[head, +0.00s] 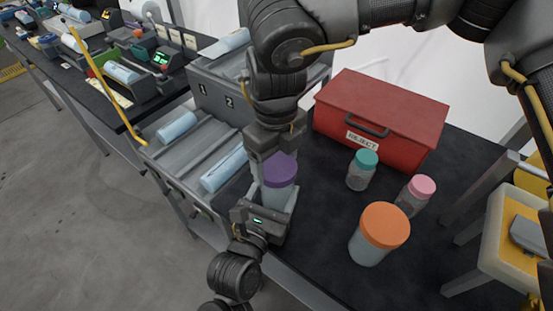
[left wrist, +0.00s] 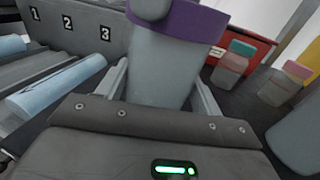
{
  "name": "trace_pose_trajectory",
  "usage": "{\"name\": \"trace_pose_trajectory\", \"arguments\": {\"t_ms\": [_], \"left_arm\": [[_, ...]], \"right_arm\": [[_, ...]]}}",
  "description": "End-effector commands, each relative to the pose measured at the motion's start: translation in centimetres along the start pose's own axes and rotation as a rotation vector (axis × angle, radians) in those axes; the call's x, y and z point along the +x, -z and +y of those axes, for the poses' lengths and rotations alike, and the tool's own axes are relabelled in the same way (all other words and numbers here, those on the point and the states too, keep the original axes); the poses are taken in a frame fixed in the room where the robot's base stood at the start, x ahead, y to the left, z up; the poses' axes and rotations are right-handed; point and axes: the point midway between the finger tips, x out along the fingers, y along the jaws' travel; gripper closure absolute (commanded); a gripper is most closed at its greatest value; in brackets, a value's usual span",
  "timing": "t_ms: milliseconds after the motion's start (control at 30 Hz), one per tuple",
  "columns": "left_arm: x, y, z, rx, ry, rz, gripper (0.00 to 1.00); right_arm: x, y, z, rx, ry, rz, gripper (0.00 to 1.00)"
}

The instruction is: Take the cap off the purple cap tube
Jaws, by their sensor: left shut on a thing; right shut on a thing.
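The purple cap tube (head: 279,190) is a grey, slightly tilted tube with a purple cap (head: 281,168) on its top. My left gripper (head: 268,203) comes from below and is shut on the tube body. In the left wrist view the tube body (left wrist: 160,72) sits between its two fingers, with the purple cap (left wrist: 190,22) above. My right gripper (head: 272,152) comes down from above and is shut at the purple cap, partly behind it. The cap appears seated on the tube. A rounded grey part covers some of the cap in the left wrist view; its contact is unclear.
A red reject box (head: 390,112) stands behind on the black table. Teal-capped (head: 362,170), pink-capped (head: 416,195) and orange-capped (head: 379,234) containers stand to the right. A grey numbered rack (head: 205,135) with pale blue rolls lies to the left. The table's front edge is close.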

Motion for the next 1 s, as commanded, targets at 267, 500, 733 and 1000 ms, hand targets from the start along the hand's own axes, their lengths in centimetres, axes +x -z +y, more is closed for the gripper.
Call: {"name": "trace_pose_trajectory", "arguments": {"t_ms": [267,500,733,1000], "left_arm": [[0.0,0.2,0.0,0.000,0.001,0.006,0.75],[0.0,0.3,0.0,0.000,0.001,0.006,0.75],[0.0,0.3,0.0,0.000,0.001,0.006,0.75],[0.0,0.2,0.0,0.001,0.001,0.007,0.75]], "right_arm": [[-1.0,-0.1,0.0,0.000,0.000,-0.002,0.54],[-1.7,0.0,0.0,0.000,-0.001,-0.001,0.54],[-1.7,0.0,0.0,0.000,0.000,-0.001,0.54],[-3.0,0.0,0.0,0.001,0.001,-0.003,0.54]]}}
